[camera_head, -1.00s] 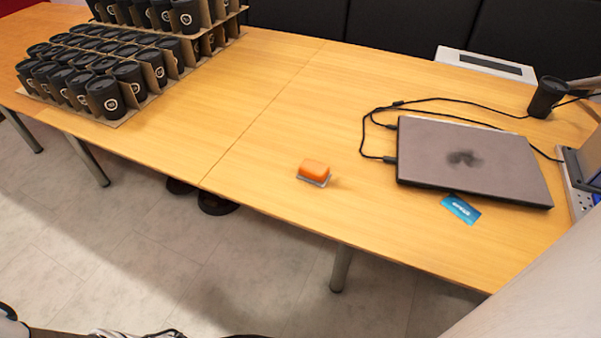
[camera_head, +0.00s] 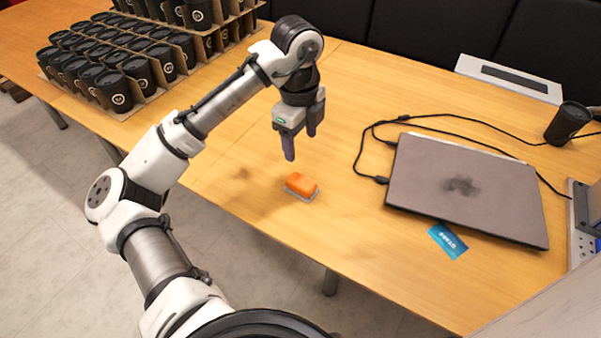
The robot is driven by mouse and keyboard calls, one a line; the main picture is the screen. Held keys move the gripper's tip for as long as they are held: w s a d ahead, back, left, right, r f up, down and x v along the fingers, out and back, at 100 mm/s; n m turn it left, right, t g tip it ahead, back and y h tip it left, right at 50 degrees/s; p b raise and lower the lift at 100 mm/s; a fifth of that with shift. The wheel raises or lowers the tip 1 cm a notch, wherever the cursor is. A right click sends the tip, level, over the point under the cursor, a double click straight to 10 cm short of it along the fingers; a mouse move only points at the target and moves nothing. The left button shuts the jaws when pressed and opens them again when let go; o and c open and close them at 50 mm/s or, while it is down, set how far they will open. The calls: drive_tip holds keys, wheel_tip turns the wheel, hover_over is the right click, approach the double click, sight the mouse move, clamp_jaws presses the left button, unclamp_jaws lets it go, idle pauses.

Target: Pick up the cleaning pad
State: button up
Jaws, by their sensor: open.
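The cleaning pad (camera_head: 301,185) is a small orange block on a grey base. It lies on the wooden table, near the front edge, in the middle of the head view. My gripper (camera_head: 300,146) points downward above the table, close to the pad and a little higher in the picture. Its two fingers are apart and nothing is between them. The fingers do not appear to touch the pad. The pad is fully visible.
A closed laptop (camera_head: 465,190) with black cables lies to the right, with a blue card (camera_head: 447,241) in front of it. Black cups (camera_head: 114,91) in cardboard holders stand at the back left. A single black cup (camera_head: 567,122) stands far right. The table around the pad is clear.

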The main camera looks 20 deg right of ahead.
hover_over(301, 181)
drive_tip(key=f, duration=0.8)
drive_tip(key=shift+s+a+f, duration=0.1)
drive_tip(key=shift+a+f, duration=0.05)
drive_tip(key=shift+a, duration=0.05)
drive_tip(key=shift+d+f+p, duration=0.15)
drive_tip(key=shift+f+p, duration=0.25)
drive_tip(key=shift+f, duration=1.1)
drive_tip(key=shift+d+f+p, duration=0.1)
drive_tip(key=shift+f+p, duration=0.3)
drive_tip(key=shift+f, duration=1.05)
drive_tip(key=c, duration=0.9)
drive_tip(key=shift+r, duration=0.15)
wheel_tip(301, 181, up, 20)
drive_tip(key=shift+f+b, duration=0.1)
drive_tip(key=shift+b, duration=0.4)
drive_tip(key=o, duration=0.3)
drive_tip(key=shift+c, duration=1.1)
